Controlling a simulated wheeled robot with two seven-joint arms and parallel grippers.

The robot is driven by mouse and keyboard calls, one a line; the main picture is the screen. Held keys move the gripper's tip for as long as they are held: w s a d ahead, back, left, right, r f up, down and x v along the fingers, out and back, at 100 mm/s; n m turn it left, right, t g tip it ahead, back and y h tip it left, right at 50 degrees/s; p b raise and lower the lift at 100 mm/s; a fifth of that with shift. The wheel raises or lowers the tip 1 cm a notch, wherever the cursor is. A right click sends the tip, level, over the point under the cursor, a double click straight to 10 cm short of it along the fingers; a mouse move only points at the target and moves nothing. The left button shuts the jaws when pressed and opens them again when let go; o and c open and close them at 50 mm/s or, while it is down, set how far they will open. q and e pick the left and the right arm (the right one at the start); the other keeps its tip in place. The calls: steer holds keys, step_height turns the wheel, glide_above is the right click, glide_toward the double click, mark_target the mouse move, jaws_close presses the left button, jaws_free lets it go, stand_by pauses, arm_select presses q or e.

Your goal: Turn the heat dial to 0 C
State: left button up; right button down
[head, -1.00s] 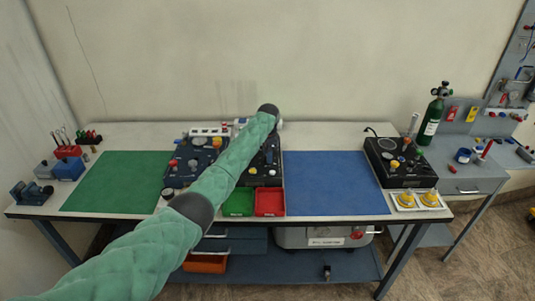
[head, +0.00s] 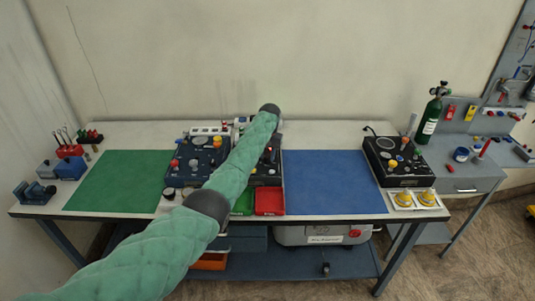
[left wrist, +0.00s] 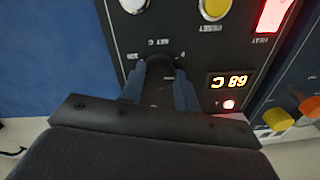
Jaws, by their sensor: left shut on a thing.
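The heat dial (left wrist: 160,68) is a dark round knob on a black panel, with small white scale marks around it, in the left wrist view. My left gripper (left wrist: 160,88) is shut on it, one finger on each side. The fingers and palm hide part of the knob, so its exact pointing is unclear. Beside it a lit orange display (left wrist: 229,82) shows upside-down digits and a C; I cannot read them surely. A small red lamp (left wrist: 229,104) is lit nearby. In the head view my left arm partly hides this black panel (head: 266,178).
The panel also has a yellow button (left wrist: 214,8) and a red lit switch (left wrist: 273,14). A neighbouring panel has orange and yellow knobs (left wrist: 278,119). On the bench, a blue mat (head: 335,180) and green mat (head: 115,180) are clear. A red tray (head: 270,202) stands in front.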

mark_target(268, 155)
arm_select(q)
steer(key=shift+d+r+n, duration=0.1)
steer(key=shift+r+n, duration=0.05)
steer(key=shift+n, duration=0.75)
steer(key=n, duration=0.3)
steer(key=shift+w, duration=0.1)
steer(key=shift+n, duration=1.2)
steer(key=o, duration=1)
steer(key=shift+c, duration=0.2)
steer(key=shift+r, duration=0.45)
step_height(268, 155, up, 6)
steer(key=shift+w+f+b, duration=0.15)
steer(key=shift+f+b, duration=0.05)
steer(key=shift+b, duration=1.05)
steer(key=shift+d+r, duration=0.1)
steer(key=shift+r, duration=0.45)
arm_select(e)
steer(key=w+a, duration=0.2)
steer(key=w, duration=0.3)
steer(key=shift+w+a+r, duration=0.15)
steer(key=shift+w+r, duration=0.2)
steer(key=shift+r, duration=0.1)
